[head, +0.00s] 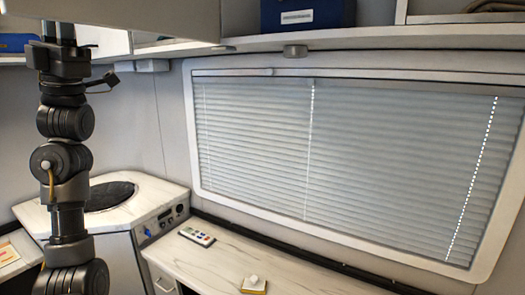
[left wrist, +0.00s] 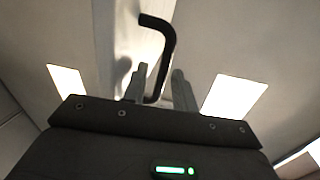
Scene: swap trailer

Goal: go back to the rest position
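My left arm stands upright at the left of the head view, and its gripper is cut off above the top edge. In the left wrist view, my left gripper (left wrist: 158,82) has its two grey fingers apart. A black bent handle (left wrist: 170,38) shows beyond and between the fingers, and its lower end reaches into the gap. The fingers do not look closed on it; whether they touch it I cannot tell. My right gripper is in neither view.
An overhead cabinet (head: 150,18) and a shelf (head: 400,38) with a blue box (head: 305,14) are close to the raised arm. Below are a counter (head: 215,262) with a remote (head: 197,236), and a window with blinds (head: 350,150).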

